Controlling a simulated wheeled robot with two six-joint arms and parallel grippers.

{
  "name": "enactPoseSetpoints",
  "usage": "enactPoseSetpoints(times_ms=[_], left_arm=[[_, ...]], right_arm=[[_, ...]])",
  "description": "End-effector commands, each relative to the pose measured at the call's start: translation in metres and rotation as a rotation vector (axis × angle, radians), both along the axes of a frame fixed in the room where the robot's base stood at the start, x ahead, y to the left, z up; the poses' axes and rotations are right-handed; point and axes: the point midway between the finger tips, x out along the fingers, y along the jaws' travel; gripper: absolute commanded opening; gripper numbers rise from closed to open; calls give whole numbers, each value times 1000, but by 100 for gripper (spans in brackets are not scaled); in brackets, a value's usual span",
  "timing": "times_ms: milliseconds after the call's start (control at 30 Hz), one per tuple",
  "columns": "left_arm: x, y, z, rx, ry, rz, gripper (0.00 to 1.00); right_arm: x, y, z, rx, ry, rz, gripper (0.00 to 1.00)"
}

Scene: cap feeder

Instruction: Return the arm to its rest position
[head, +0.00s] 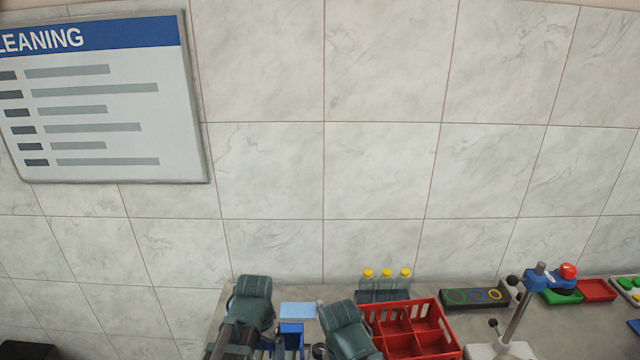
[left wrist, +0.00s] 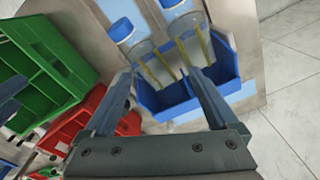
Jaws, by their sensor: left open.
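My left gripper (left wrist: 158,78) is open in the left wrist view, its two fingers apart and pointing towards a blue bin (left wrist: 228,78). In the head view my two arms' dark green links show at the bottom edge, left and centre. Both grippers are out of that view, and the right gripper is not clearly visible anywhere.
A red divided crate (head: 410,330), yellow-capped bottles (head: 387,283), a ring tray (head: 476,297) and a lever stand with a red knob (head: 567,271) line the table. A green crate (left wrist: 45,70) shows in the left wrist view. The wall above is clear except for a sign (head: 100,100).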

Motion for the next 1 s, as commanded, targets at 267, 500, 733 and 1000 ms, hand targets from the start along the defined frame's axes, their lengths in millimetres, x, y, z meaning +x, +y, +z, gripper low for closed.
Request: enactPoseSetpoints(times_ms=[267, 500, 733, 1000], left_arm=[[-23, 31, 0, -18, -13, 349, 92], [-36, 13, -5, -1, 3, 377, 92], [-55, -26, -11, 43, 35, 263, 92], [-80, -65, -16, 99, 64, 136, 92]], right_arm=[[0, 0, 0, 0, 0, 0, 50], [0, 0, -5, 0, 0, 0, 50], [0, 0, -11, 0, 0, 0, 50], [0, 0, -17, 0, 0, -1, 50]])
